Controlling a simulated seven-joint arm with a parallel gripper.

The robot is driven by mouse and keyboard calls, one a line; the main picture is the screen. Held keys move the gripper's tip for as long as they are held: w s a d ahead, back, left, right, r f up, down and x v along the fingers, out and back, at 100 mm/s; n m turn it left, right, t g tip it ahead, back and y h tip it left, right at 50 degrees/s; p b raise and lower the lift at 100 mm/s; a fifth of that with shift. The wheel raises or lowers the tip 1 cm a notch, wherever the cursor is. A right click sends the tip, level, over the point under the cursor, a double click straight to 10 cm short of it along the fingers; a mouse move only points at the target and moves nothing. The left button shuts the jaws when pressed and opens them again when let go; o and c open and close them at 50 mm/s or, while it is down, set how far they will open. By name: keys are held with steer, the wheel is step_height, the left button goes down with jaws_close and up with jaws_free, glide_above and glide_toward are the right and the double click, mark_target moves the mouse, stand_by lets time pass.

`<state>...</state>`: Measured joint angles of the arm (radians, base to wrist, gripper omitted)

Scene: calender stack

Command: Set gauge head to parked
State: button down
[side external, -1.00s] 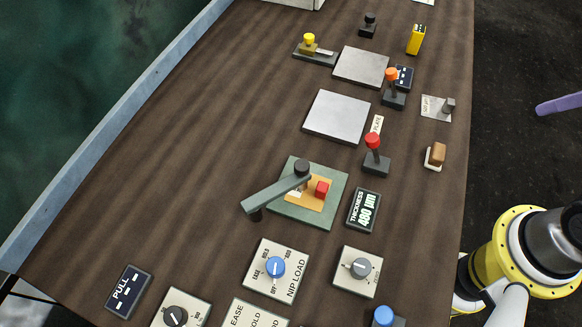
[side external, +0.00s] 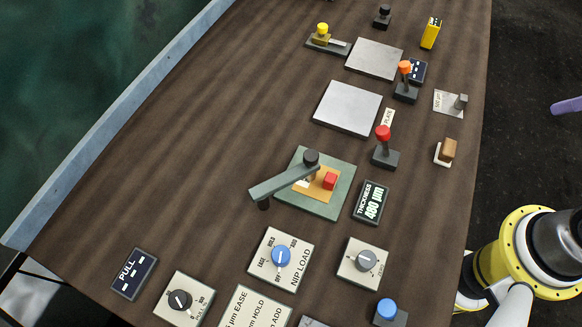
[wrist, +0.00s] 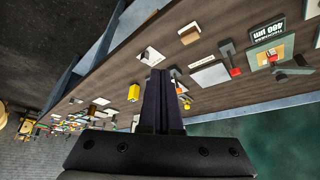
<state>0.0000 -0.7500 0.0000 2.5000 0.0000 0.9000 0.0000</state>
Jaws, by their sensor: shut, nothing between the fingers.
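The gauge head is a grey swing arm (side external: 285,182) on a dark round pivot (side external: 311,158), mounted on a green base plate (side external: 332,203). In the side external view its free end points left and down, beyond the plate's left edge. An orange patch (side external: 318,192) with a red block (side external: 330,181) lies on the plate, right of the arm. The green plate also shows at the upper right of the wrist view (wrist: 287,44). My gripper (wrist: 159,74) is shut and empty in the wrist view, apart from the gauge. The side external view does not show its fingers.
A thickness display (side external: 370,202) reading 480 µm stands right of the gauge. A blue NIP LOAD knob (side external: 281,256) is in front. A red-knobbed lever (side external: 384,148) and a grey plate (side external: 347,108) stand behind. The wooden table left of the gauge is clear.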

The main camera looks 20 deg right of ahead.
steer(key=c, duration=1.5)
jaws_free()
steer(key=shift+c, duration=0.2)
steer(key=shift+o, duration=2.4)
steer(key=shift+s+r+m, duration=0.1)
steer(key=shift+s+m, duration=0.1)
steer(key=shift+m, duration=0.1)
steer(key=o, duration=0.4)
steer(key=shift+m, duration=0.5)
steer(key=r, duration=0.1)
steer(key=w+r, duration=0.1)
steer(key=r, duration=0.2)
steer(key=shift+w+a+r, duration=0.1)
steer(key=shift+w+a, duration=0.1)
steer(key=shift+w, duration=0.2)
steer(key=shift+o, duration=0.2)
steer(key=w+a+r+n+g+y, duration=0.1)
steer(key=w+a+r+g, duration=0.1)
steer(key=w+a+r, duration=0.35)
steer(key=w+a+r+n+g, duration=0.1)
steer(key=w+a+r, duration=0.1)
steer(key=w+a, duration=0.55)
steer(key=n+g+h, duration=0.1)
steer(key=n+g, duration=0.2)
steer(key=n, duration=0.1)
glide_above(311, 155)
step_height(311, 155, down, 9)
step_height(311, 155, down, 14)
steer(key=shift+r, duration=0.1)
